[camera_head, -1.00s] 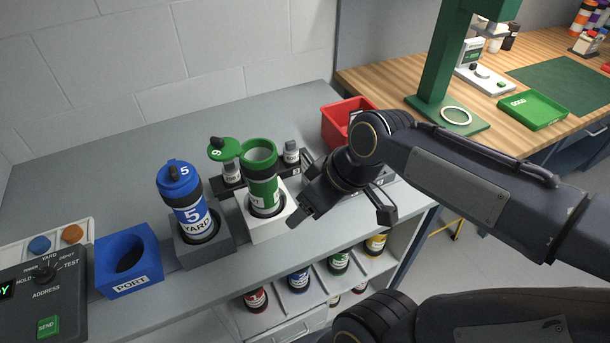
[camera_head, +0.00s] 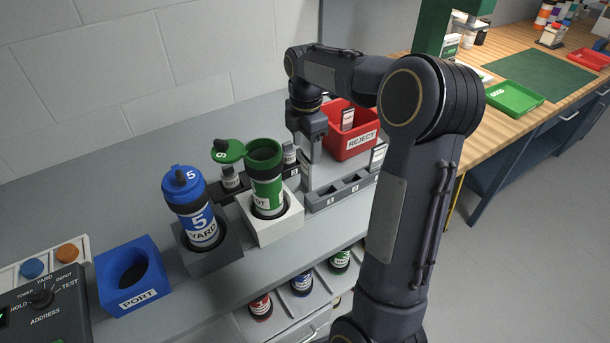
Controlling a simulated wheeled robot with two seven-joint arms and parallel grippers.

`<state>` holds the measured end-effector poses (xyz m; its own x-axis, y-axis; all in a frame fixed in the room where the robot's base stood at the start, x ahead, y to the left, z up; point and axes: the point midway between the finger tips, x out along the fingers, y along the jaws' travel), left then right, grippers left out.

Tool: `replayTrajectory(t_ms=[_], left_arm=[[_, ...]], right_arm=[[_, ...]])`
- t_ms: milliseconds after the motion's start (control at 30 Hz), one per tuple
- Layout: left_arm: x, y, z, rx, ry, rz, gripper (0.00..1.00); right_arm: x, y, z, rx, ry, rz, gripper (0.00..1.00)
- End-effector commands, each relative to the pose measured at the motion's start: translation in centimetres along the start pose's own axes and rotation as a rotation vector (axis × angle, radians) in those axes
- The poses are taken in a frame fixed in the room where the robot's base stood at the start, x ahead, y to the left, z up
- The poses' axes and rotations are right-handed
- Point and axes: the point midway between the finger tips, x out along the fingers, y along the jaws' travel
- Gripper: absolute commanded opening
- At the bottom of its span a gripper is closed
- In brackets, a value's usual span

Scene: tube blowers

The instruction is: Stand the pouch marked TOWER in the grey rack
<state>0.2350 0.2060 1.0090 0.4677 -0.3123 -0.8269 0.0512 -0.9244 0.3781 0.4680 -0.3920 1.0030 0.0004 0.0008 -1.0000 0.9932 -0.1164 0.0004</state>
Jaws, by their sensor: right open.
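I cannot read TOWER on any pouch here. Small pale pouches with dark ends stand behind the jars, one at the left (camera_head: 230,176) and one at the right (camera_head: 290,153). Another upright pale piece (camera_head: 378,155) shows at the right, partly behind my arm. The grey rack (camera_head: 342,194) with slots lies on the bench right of the green jar, its right end hidden by my arm. My right gripper (camera_head: 309,150) points down, open, just beside the right small pouch and above the rack's left end; whether it touches anything is unclear. My left gripper is out of view.
A red REJECT bin (camera_head: 352,140) holds a pale piece behind the rack. A green jar (camera_head: 266,180) with its cap open and a blue YARD jar (camera_head: 195,210) stand in holders. A blue PORT block (camera_head: 132,280) and a control box (camera_head: 45,310) are at left.

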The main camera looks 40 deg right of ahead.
Motion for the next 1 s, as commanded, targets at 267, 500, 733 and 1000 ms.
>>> replayTrajectory(t_ms=[267, 500, 733, 1000], left_arm=[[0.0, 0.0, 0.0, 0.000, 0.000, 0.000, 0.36], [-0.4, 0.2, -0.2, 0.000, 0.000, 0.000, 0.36], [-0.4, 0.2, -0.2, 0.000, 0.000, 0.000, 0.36], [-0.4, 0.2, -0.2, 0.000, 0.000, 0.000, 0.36]], right_arm=[[3.0, 0.0, 0.1, -0.006, -0.001, -0.005, 0.64], [6.5, -0.1, 0.0, -0.006, 0.000, -0.005, 0.64], [7.7, -0.1, 0.0, -0.005, -0.001, -0.001, 0.64], [7.7, -0.1, 0.0, -0.005, -0.001, -0.001, 0.47]])
